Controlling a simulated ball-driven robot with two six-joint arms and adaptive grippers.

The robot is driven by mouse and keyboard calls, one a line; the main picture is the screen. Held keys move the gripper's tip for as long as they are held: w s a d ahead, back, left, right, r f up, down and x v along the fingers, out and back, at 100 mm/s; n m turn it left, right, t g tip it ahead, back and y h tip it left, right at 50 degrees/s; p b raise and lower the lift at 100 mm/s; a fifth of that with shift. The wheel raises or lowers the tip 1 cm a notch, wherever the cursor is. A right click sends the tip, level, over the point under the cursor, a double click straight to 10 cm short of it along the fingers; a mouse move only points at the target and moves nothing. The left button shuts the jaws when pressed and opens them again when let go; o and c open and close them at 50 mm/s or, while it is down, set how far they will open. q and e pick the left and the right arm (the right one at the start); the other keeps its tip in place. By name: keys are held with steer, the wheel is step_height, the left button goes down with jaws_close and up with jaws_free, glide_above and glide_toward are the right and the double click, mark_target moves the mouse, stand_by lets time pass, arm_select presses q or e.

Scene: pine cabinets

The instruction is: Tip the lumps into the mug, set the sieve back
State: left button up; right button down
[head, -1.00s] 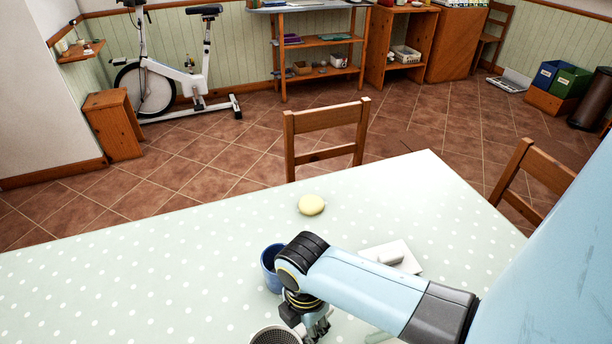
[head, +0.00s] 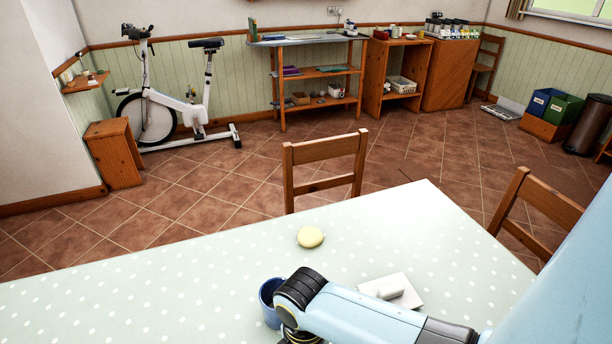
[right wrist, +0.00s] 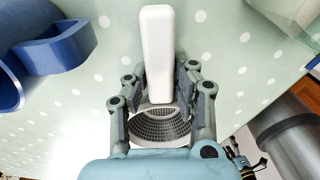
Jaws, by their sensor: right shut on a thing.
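The sieve has a white handle (right wrist: 157,50) and a dark mesh basket (right wrist: 160,122), both in the right wrist view. My right gripper (right wrist: 158,88) is shut on the sieve, its fingers on both sides of the handle's lower part. The blue mug (head: 270,302) stands on the table, partly behind my right arm; in the right wrist view its wall and handle (right wrist: 60,42) are at the upper left, beside the sieve and apart from it. No lumps can be made out. The sieve is outside the head view. My left gripper is not in view.
A pale yellow round object (head: 310,237) lies beyond the mug. A white block with a handle-like piece (head: 402,291) lies right of it. The dotted table (head: 130,300) is clear on the left. Wooden chairs (head: 325,155) stand at its far and right edges.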

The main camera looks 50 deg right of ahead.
steer(key=shift+f, duration=0.65)
steer(key=c, duration=1)
jaws_free()
steer(key=shift+c, duration=0.2)
step_height(320, 180, up, 4)
steer(key=p, duration=0.3)
steer(key=shift+f+p, duration=0.15)
steer(key=shift+p, duration=0.15)
steer(key=shift+w+d+r+p, duration=0.1)
steer(key=shift+r+p, duration=0.45)
steer(key=shift+r, duration=2.1)
